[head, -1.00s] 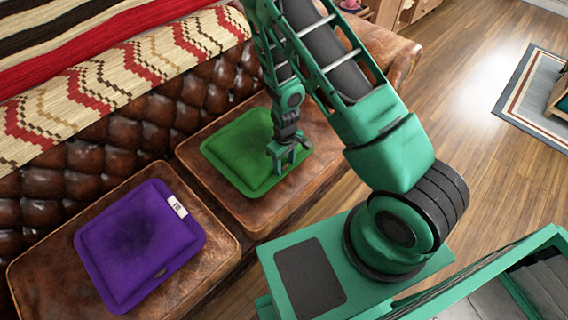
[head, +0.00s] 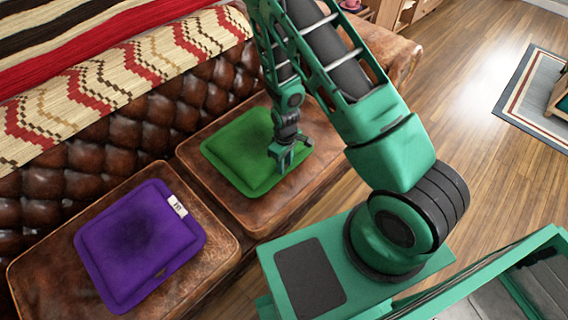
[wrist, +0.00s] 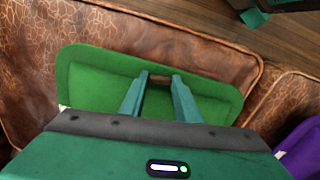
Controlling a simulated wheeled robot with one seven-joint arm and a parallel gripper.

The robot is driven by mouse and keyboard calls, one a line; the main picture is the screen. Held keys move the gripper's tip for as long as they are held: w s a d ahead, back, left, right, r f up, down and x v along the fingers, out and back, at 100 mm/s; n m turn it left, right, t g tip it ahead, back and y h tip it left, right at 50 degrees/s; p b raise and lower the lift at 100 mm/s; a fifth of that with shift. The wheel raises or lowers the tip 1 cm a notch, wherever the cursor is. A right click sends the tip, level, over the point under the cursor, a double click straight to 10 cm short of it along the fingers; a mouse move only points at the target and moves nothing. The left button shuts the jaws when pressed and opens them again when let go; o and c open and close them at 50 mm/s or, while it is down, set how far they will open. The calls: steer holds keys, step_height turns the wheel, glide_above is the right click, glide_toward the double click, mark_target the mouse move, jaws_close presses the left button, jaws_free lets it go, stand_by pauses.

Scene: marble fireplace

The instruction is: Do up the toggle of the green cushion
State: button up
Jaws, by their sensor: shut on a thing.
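The green cushion (head: 235,150) lies flat on the far leather seat; it also fills the middle of the wrist view (wrist: 95,85). My gripper (head: 284,164) is down at the cushion's front edge, towards its right corner in the head view. In the wrist view its two fingers (wrist: 158,80) reach over the cushion and close on a small brown toggle (wrist: 160,79) at the cushion's edge. The fingers hide part of the toggle. I cannot tell whether the toggle is through a loop; no loop is clear in either view.
A purple cushion (head: 140,240) with a white tag (head: 177,205) lies on the nearer seat. The tufted brown sofa back (head: 120,130), draped with a patterned throw (head: 130,75), rises behind. Wooden floor (head: 450,130) is open to the right.

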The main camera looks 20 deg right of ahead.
steer(key=o, duration=1)
steer(key=shift+o, duration=0.2)
step_height(320, 180, up, 11)
steer(key=shift+f, duration=0.15)
